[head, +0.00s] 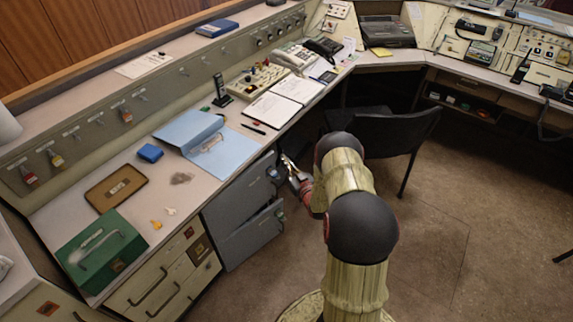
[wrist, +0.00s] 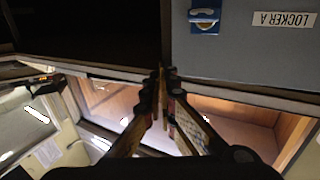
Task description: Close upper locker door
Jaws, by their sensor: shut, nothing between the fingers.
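The upper locker door (head: 238,187) is a grey panel under the desk top in the head view. In the wrist view the same kind of grey panel (wrist: 235,45) carries an upside-down "LOCKER A" label (wrist: 284,19) and a blue latch (wrist: 205,16). In the head view it runs nearly in line with the desk front; I cannot tell whether it is fully shut. My gripper (head: 292,168) is beside its handle end. In the wrist view my gripper (wrist: 166,75) is shut and empty, its fingertips by the panel's edge; contact is unclear.
A lower grey door (head: 252,238) below angles outward. A black chair (head: 385,135) stands right of my gripper. Drawers (head: 165,280) are left of the locker. The desk holds a blue folder (head: 212,148) and green box (head: 100,250).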

